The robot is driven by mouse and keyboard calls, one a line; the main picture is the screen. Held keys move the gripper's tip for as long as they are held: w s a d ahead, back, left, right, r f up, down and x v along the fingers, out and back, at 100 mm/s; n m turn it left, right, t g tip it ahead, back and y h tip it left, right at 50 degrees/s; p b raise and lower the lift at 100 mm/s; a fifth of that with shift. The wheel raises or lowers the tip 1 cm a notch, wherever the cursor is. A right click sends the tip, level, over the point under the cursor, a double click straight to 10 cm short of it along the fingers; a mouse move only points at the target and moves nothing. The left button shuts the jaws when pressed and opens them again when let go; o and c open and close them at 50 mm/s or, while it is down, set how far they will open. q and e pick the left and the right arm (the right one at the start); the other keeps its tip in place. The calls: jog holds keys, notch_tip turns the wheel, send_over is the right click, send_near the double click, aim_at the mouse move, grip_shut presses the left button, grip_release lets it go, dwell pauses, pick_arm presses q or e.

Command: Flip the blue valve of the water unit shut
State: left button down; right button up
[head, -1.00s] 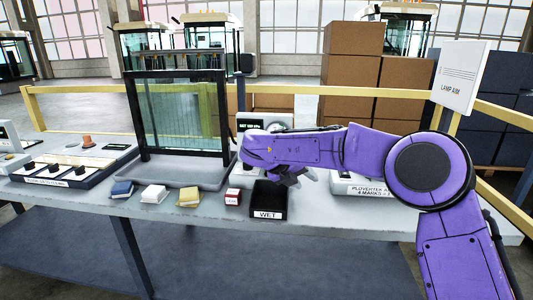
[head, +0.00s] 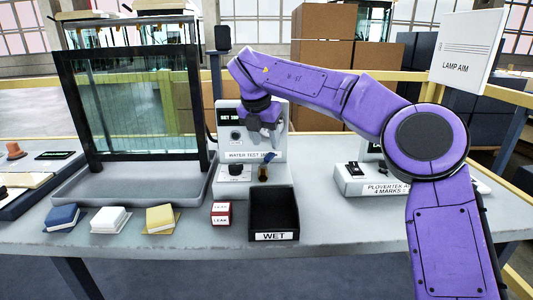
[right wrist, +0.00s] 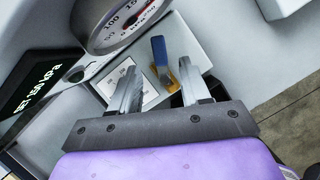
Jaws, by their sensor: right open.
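The water unit (head: 279,155) is a pale box on the table, labelled as a water test unit, with a small dark display and a white base. Its blue valve (head: 263,172) is a small lever on the front, right of a black knob. In the right wrist view the blue lever (right wrist: 160,50) stands on a brass body (right wrist: 166,82). My right gripper (head: 264,140) points down above the valve. In the right wrist view its open fingers (right wrist: 158,76) lie either side of the valve's line, apart from it. Contact is not visible. My left gripper is out of view.
A round gauge (right wrist: 117,22) and a display (right wrist: 36,85) sit close to my fingers. A black WET tray (head: 274,237) and a red-and-white box (head: 221,213) stand in front of the unit.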

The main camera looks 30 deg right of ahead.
aim_at(270, 157)
jog(key=x, duration=0.4)
jog(key=shift+w+d+f, duration=0.1)
jog(key=shift+d+f, duration=0.05)
jog(key=shift+f, duration=0.15)
grip_shut()
jog(key=shift+m, duration=0.3)
jog(key=shift+s+d+m+g+h, duration=0.15)
jog(key=shift+s+m+g, duration=0.1)
jog(key=shift+m, duration=0.35)
jog(key=shift+s+m+g+h, duration=0.15)
jog(key=shift+m+g, duration=0.1)
jog(key=shift+m, duration=0.35)
jog(key=m, duration=0.2)
jog(key=s+m+g, duration=0.1)
jog(key=shift+m+g, duration=0.3)
jog(key=shift+m, duration=0.1)
jog(key=m, duration=0.2)
jog(key=s+m+g, duration=0.1)
jog(key=m, duration=0.1)
jog(key=m+g+p, duration=0.1)
jog(key=shift+s+m, duration=0.25)
jog(key=shift+m, duration=0.15)
